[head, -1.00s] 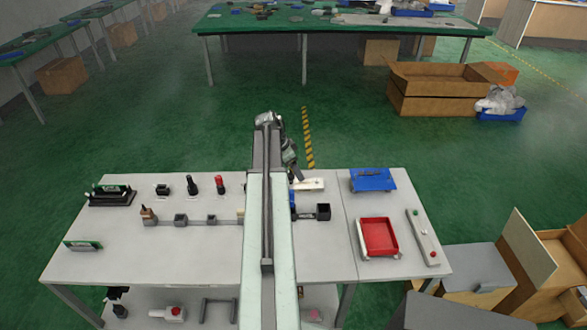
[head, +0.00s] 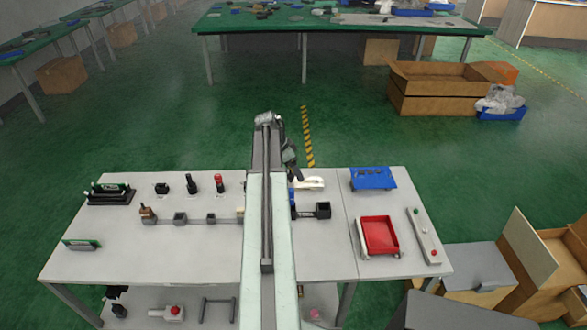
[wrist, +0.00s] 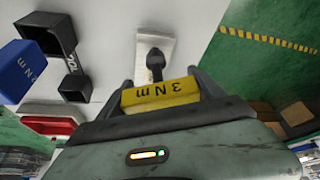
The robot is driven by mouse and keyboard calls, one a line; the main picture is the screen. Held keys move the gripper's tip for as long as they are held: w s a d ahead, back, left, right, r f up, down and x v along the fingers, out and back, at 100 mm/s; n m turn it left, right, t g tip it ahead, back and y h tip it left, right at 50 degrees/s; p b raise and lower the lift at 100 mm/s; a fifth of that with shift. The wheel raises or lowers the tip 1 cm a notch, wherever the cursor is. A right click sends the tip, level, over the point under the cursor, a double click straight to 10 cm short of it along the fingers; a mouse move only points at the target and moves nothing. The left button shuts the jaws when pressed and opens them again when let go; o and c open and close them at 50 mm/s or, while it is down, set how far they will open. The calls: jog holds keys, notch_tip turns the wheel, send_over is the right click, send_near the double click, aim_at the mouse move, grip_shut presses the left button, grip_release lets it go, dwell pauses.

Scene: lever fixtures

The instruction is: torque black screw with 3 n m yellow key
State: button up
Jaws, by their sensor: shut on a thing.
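My gripper (wrist: 162,80) is shut on the yellow key (wrist: 160,93), whose label reads 3 N m. In the wrist view a dark shaft or knob (wrist: 155,62) stands just beyond the key, in front of a pale plate (wrist: 151,42). I cannot tell whether this dark part belongs to the key or is the black screw, nor whether they touch. In the head view my gripper (head: 295,176) is beside the pale fixture (head: 311,183) at the table's back edge. My arm hides much of the gripper and the key there.
A blue block marked 3 N m (wrist: 22,72) and a black open box (wrist: 45,32) are left of my gripper in the wrist view. A red tray (head: 380,237) and blue tray (head: 372,179) lie right of my arm. Black holders (head: 180,219) stand left.

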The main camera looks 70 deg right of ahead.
jog(key=shift+f+b, duration=0.75)
jog(key=shift+f, duration=0.1)
jog(key=m+y, duration=0.1)
jog(key=m, duration=0.2)
jog(key=shift+d+r+g, duration=0.1)
jog(key=shift+g, duration=0.3)
jog(key=m, duration=0.2)
jog(key=m+y, duration=0.1)
jog(key=m, duration=0.1)
jog(key=m+y, duration=0.1)
jog(key=m, duration=0.1)
jog(key=shift+s+a+g, duration=0.15)
jog(key=shift+a+g, duration=0.15)
jog(key=m+y, duration=0.1)
jog(key=m, duration=0.2)
jog(key=shift+a+m+y, duration=0.15)
jog(key=shift+m+y, duration=0.15)
jog(key=m+y, duration=0.1)
jog(key=m, duration=0.2)
jog(key=a+m+t+y, duration=0.1)
jog(key=m, duration=0.1)
jog(key=shift+m, duration=0.4)
jog(key=shift+r+p, duration=0.9)
jog(key=shift+p, duration=0.1)
jog(key=shift+f, duration=0.1)
